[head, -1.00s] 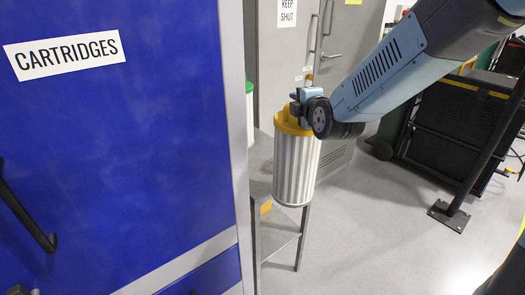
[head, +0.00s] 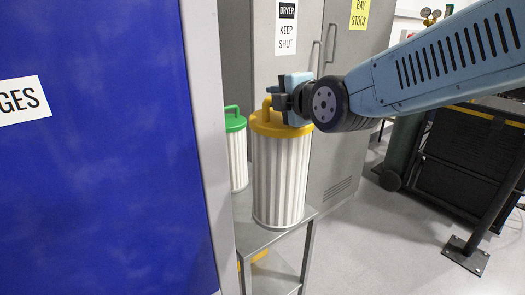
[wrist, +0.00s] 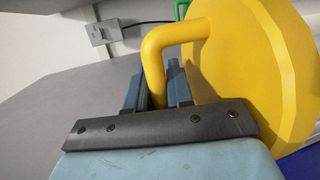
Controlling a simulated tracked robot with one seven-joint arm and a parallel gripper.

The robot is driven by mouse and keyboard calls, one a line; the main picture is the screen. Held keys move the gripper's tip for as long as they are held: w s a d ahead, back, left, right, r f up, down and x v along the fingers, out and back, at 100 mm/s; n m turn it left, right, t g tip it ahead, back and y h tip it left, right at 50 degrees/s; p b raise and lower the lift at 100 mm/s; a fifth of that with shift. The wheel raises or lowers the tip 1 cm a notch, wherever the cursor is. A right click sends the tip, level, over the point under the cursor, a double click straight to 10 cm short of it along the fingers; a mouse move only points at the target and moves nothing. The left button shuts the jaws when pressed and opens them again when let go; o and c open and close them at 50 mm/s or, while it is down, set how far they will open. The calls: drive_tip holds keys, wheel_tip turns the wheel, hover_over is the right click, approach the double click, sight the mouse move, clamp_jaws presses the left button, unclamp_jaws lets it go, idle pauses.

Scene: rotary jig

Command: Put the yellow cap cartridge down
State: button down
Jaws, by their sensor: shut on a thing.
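The yellow cap cartridge (head: 279,178) is a white pleated cylinder with a yellow lid and a yellow loop handle. In the head view it is upright at the grey metal stand (head: 262,235), over its top near the front edge. I cannot tell whether its base touches the top. My gripper (head: 272,103) is shut on its handle. In the wrist view the handle (wrist: 165,48) passes between the jaws (wrist: 155,92), with the yellow lid (wrist: 245,60) to the right.
A green-capped cartridge (head: 237,155) stands just behind and left on the stand. A blue cabinet (head: 110,180) fills the left. Grey lockers (head: 340,130) stand behind. A black cart (head: 460,160) and a post are at right.

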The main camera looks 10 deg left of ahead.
drive_tip(key=w+a+f, duration=0.6)
drive_tip(key=w+f, duration=0.6)
drive_tip(key=shift+w+a+f, duration=0.2)
drive_tip(key=shift+f, duration=0.2)
idle(0.5)
drive_tip(key=c, duration=1)
unclamp_jaws()
drive_tip(key=shift+f, duration=0.15)
drive_tip(key=v, duration=1.2)
